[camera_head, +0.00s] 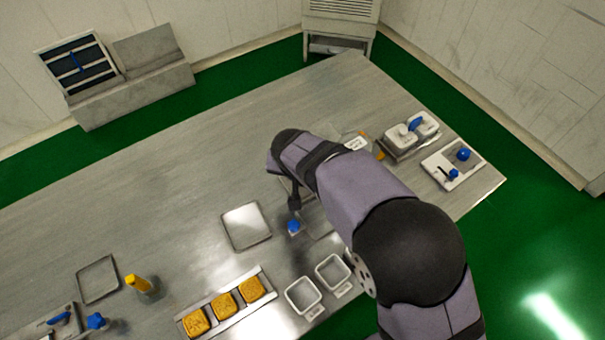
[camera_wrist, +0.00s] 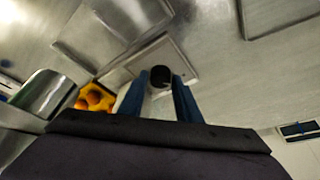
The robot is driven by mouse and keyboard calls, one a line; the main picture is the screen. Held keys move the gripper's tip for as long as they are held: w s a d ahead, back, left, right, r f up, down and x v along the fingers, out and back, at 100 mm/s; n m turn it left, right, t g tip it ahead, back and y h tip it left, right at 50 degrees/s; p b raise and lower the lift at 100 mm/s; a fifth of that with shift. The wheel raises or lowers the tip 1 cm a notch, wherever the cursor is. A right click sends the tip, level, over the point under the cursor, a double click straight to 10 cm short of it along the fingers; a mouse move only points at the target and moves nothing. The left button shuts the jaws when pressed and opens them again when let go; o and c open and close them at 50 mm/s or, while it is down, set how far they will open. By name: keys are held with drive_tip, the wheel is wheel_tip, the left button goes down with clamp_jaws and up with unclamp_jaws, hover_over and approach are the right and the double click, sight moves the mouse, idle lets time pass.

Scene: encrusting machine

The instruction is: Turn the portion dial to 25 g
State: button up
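A round black knob (camera_wrist: 161,76), which looks like the portion dial, stands on a pale square plate in the wrist view. My gripper (camera_wrist: 159,98) has its two blue fingers apart, one on either side of the knob. I see no clear contact between fingers and knob. No scale or 25 g mark is readable. In the head view my gripper (camera_head: 294,222) points down at mid-table, its blue tips low near the surface. My arm hides much of the area to its right, and the knob cannot be made out there.
A tray with yellow-brown squares (camera_head: 226,305), two white square containers (camera_head: 303,295) and a flat metal plate (camera_head: 246,226) lie around the gripper. A white panel with blue controls (camera_head: 455,166) is at right. A yellow-topped bottle (camera_head: 139,284) stands at left. The table's back left is clear.

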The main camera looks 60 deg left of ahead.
drive_tip(key=shift+o, duration=0.8)
drive_tip(key=shift+r, duration=0.15)
drive_tip(key=b+v, duration=0.2)
drive_tip(key=v, duration=0.5)
drive_tip(key=shift+s, duration=0.1)
